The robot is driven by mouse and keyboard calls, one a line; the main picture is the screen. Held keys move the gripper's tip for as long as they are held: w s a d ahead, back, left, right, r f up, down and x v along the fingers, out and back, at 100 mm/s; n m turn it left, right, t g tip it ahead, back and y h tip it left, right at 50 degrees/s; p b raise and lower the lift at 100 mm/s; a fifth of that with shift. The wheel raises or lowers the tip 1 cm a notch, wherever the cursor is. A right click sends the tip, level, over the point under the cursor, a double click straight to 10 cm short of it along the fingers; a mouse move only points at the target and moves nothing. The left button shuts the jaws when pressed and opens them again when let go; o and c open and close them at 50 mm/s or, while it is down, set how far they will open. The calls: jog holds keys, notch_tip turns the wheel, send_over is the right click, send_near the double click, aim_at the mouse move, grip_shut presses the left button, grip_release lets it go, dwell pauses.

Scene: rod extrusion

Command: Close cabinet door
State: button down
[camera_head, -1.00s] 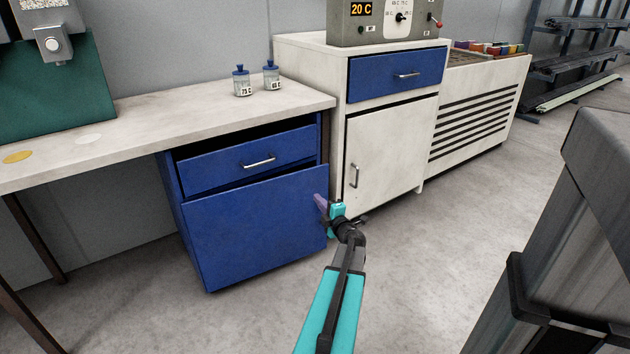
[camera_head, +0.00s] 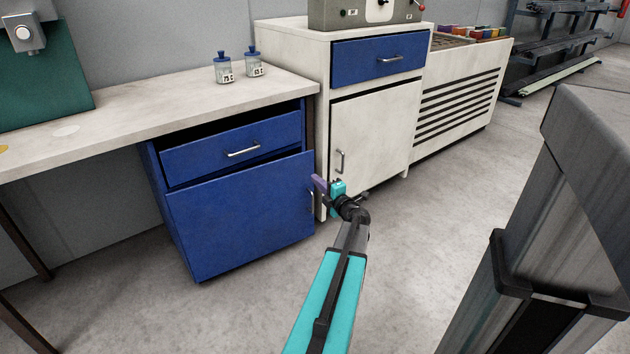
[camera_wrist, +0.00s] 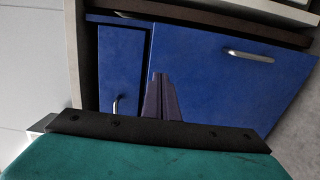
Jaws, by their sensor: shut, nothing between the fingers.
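The blue cabinet (camera_head: 168,215) stands under the left worktop. Its lower blue door (camera_head: 240,220) looks slightly ajar, with a thin dark gap along its top. The door's handle (camera_head: 312,201) is near the door's right edge and also shows in the wrist view (camera_wrist: 249,56). My gripper (camera_head: 318,183) is at the door's right edge, shut and empty, with purple fingers. In the wrist view the fingers (camera_wrist: 160,98) point at the blue fronts, near the line between door and drawer. I cannot tell if they touch the door.
A white cabinet (camera_head: 375,140) stands close on the right. Two small jars (camera_head: 223,68) (camera_head: 254,64) sit on the worktop (camera_head: 130,108). The floor in front of the blue cabinet is clear.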

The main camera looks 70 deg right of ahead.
aim_at(296, 160)
jog(key=b+x, duration=0.3)
jog(key=x, duration=0.9)
jog(key=shift+w+f+b, duration=0.1)
jog(key=shift+f+b, duration=0.05)
jog(key=shift+b, duration=0.2)
jog(key=shift+w+d, duration=0.2)
jog(key=p+x, duration=0.1)
jog(key=x, duration=0.4)
jog(key=shift+w+d, duration=0.3)
jog(key=shift+w+d+r+p, duration=0.3)
jog(key=shift+w+d+r, duration=0.15)
jog(key=shift+w+r, duration=0.15)
jog(key=shift+s, duration=0.1)
jog(key=shift+s+a+f, duration=0.15)
jog(key=shift+s+a, duration=0.35)
jog(key=shift+a, duration=0.05)
jog(key=s+d+p+v, duration=0.1)
jog(key=p+v, duration=0.2)
jog(key=v, duration=1.1)
jog(key=shift+f, duration=0.3)
